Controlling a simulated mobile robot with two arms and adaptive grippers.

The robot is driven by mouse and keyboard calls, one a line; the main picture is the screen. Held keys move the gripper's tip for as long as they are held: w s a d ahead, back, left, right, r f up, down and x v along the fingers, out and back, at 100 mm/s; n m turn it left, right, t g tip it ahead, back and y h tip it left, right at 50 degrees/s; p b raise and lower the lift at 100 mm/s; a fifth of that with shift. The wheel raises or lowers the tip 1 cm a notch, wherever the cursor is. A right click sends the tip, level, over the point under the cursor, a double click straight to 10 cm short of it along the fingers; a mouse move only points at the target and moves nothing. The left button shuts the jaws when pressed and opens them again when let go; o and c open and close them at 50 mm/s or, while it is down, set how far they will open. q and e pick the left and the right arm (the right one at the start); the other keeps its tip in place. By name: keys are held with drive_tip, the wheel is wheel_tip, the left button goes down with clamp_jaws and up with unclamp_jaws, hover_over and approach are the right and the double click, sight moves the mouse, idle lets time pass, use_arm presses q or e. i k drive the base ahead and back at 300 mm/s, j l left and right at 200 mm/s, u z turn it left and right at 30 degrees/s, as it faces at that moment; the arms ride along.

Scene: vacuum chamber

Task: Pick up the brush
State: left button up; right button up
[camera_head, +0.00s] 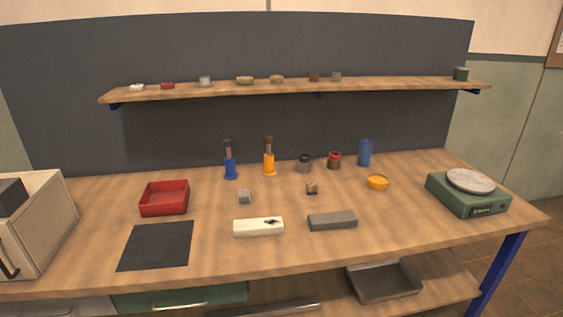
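Two upright brush-like tools stand towards the back middle of the wooden table. One, with a dark top, stands in a blue holder (231,172); its upper part (227,147) rises above the holder. The other, with a brown bristle-like top (268,141), stands in a yellow-orange holder (269,168) just to the right. The brown top looks most like a brush, but both are too small to be sure. Neither of my grippers shows in the head view.
A shelf (300,90) hangs above.

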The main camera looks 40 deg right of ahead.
sight(311, 188)
drive_tip(key=z, duration=1.65)
